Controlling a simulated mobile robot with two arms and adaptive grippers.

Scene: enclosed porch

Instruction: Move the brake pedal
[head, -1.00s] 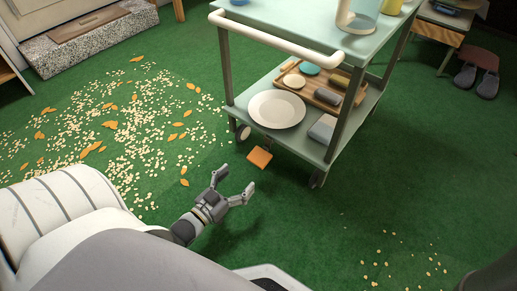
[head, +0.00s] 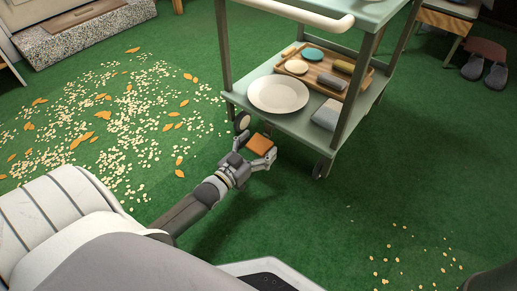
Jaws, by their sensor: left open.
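The brake pedal (head: 259,144) is an orange plate low at the near left end of the green trolley (head: 286,122), near its caster wheel (head: 242,122). My left gripper (head: 257,148) is open, with its fingers on either side of the pedal in the head view. I cannot tell whether the fingers touch it. The pedal's link to the trolley is mostly hidden. My right gripper is out of view.
The trolley's lower shelf holds a white plate (head: 278,94), a wooden tray (head: 318,74) with small items, and a grey folded thing (head: 327,114). Pale flakes and orange leaves (head: 103,115) lie on the green floor. Shoes (head: 485,66) stand far right.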

